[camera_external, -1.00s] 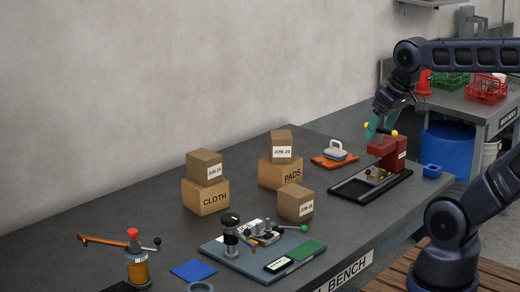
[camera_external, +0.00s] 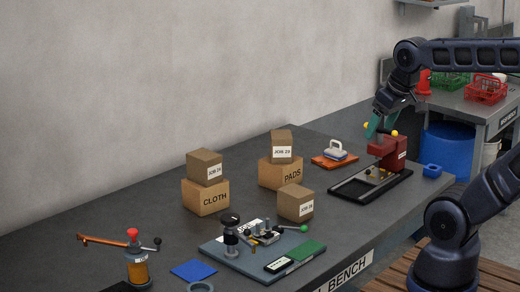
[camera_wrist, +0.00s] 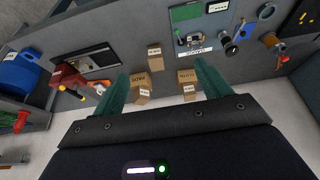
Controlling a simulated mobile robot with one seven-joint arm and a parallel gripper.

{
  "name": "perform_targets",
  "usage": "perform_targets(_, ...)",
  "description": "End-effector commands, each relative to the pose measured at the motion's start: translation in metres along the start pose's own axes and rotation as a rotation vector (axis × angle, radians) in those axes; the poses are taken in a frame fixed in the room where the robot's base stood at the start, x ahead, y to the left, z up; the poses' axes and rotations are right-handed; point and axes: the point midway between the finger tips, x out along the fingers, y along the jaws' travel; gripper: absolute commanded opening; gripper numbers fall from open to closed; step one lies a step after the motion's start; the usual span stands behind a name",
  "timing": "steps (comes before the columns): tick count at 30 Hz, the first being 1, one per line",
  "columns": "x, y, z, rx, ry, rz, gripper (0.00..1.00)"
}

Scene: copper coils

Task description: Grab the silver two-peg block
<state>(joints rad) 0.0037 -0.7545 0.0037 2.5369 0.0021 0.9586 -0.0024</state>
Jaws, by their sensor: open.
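A small silver piece (camera_external: 265,237) sits on the grey-blue fixture plate (camera_external: 222,250) at the front middle of the bench. It looks like the two-peg block, but its pegs are too small to make out. The plate also shows far off at the top of the wrist view, with a silvery part (camera_wrist: 195,40) on it. My gripper (camera_external: 373,130) is high above the right end of the bench, near the red press, well away from the plate. In the wrist view its teal fingers (camera_wrist: 160,76) are spread, with nothing held between them.
A black-knobbed post (camera_external: 231,236) and a green-knobbed lever (camera_external: 303,229) crowd the silver piece. Cardboard boxes (camera_external: 206,197) stand behind the plate. A red press (camera_external: 388,155) and black tray (camera_external: 345,190) are at right.

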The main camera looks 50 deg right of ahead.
Motion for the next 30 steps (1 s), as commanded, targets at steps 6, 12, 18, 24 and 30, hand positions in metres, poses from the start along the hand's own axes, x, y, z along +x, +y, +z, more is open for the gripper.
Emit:
perform_targets(6,0.000,0.000,0.000,0.000,0.000,0.000,0.76)
perform_targets(12,0.000,0.000,0.000,0.000,0.000,0.000,0.71)
perform_targets(18,0.002,-0.001,-0.004,0.020,-0.007,-0.001,0.71)
perform_targets(24,0.020,-0.008,-0.028,0.162,-0.048,-0.002,0.71)
perform_targets(30,0.048,-0.019,-0.058,0.365,-0.101,0.008,0.71)
